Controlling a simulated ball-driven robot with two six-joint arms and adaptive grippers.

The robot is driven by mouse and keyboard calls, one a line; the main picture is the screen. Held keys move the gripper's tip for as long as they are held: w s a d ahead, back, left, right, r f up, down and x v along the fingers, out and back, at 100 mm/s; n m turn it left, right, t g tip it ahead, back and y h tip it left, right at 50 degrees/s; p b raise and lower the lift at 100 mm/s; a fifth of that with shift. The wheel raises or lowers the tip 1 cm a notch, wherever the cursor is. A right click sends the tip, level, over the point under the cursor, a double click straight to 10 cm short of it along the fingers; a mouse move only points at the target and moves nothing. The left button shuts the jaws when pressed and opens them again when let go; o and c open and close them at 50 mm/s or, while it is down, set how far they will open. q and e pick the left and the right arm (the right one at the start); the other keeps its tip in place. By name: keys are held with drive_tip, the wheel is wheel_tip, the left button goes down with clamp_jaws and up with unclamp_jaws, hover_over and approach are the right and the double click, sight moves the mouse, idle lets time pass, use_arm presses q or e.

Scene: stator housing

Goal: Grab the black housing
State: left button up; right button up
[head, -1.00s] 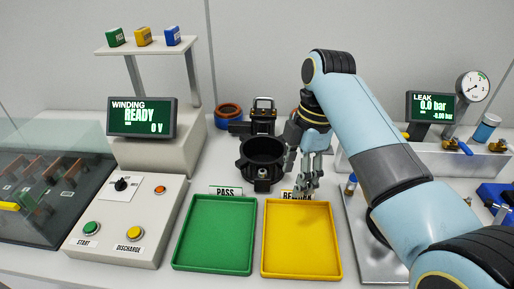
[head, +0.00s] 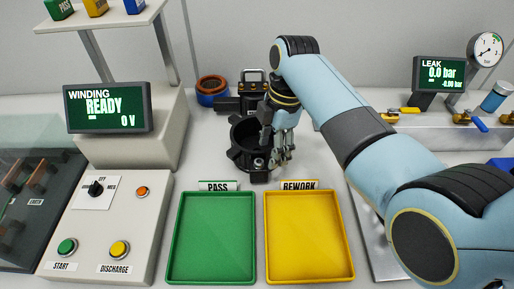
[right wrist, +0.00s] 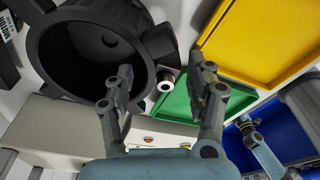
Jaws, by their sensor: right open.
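The black housing (head: 244,148) is a round, open-topped ring with lugs, standing upright on the table behind the trays. My right gripper (head: 276,148) is at its right side in the head view, hiding part of its right wall. In the right wrist view the housing (right wrist: 48,62) fills the upper left, with its hollow bore visible. The right gripper (right wrist: 160,85) is open, its fingers apart with nothing held between them. A small round fitting on the housing shows just beyond the fingertips. I cannot tell whether a finger touches the wall.
The green PASS tray (head: 171,236) and yellow REWORK tray (head: 350,270) lie empty in front. The winding tester (head: 50,225) stands left. The leak bench (head: 400,139) is at right.

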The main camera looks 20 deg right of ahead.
drive_tip(key=f, duration=0.3)
drive_tip(key=shift+s+a+f, duration=0.3)
drive_tip(key=shift+f, duration=0.2)
drive_tip(key=c, duration=0.4)
clamp_jaws()
use_arm(q)
drive_tip(key=shift+w+r, duration=0.2)
drive_tip(key=shift+w, duration=0.45)
use_arm(e)
drive_tip(key=shift+w, duration=0.2)
